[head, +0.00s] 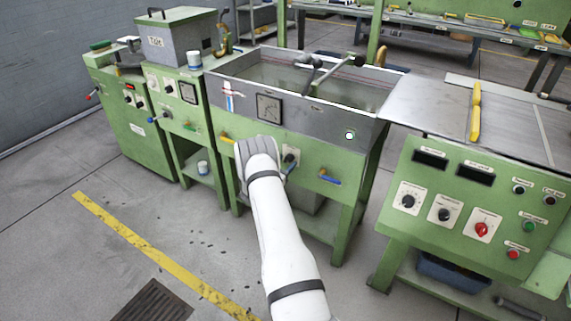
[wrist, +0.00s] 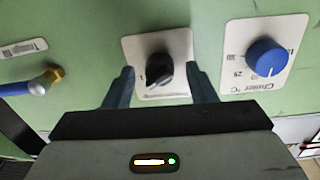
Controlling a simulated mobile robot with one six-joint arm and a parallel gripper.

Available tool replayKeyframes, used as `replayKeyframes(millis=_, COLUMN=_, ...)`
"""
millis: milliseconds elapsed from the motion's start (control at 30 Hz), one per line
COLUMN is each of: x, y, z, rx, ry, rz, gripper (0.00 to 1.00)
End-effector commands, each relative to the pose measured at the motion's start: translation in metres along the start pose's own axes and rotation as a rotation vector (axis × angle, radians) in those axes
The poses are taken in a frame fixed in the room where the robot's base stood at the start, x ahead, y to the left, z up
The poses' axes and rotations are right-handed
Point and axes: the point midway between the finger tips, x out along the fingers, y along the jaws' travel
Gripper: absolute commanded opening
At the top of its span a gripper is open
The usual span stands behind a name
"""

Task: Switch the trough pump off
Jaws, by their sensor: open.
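A black rotary knob (wrist: 158,70) on a white plate sits on the green front of the trough (head: 330,95). The knob's plate also shows in the head view (head: 291,153), just right of my wrist. My gripper (wrist: 162,71) is open, with one finger on each side of the knob in the wrist view. I cannot tell if either finger touches it. The plate's lettering is mostly hidden, and the knob's setting is unclear. A small round lamp (head: 350,135) on the trough's rim looks lit pale green.
A blue chiller knob (wrist: 266,57) sits close beside one finger. On the other side is a valve with a blue handle (wrist: 36,87), also in the head view (head: 329,180). A green control console (head: 460,205) stands right. Floor in front is clear.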

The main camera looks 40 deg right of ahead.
Motion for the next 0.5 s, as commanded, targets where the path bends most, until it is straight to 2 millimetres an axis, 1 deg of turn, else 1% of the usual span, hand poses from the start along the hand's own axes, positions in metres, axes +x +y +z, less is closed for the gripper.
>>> replayKeyframes(millis=233, x=0.0011, y=0.0001, z=0.0001, rx=0.0, ry=0.0, rz=0.0, gripper=0.51)
replayKeyframes(millis=267, x=0.0011, y=0.0001, z=0.0001, rx=0.0, ry=0.0, rz=0.0, gripper=0.49)
replayKeyframes(millis=500, x=0.0008, y=0.0, z=0.0001, rx=0.0, ry=0.0, rz=0.0, gripper=0.3)
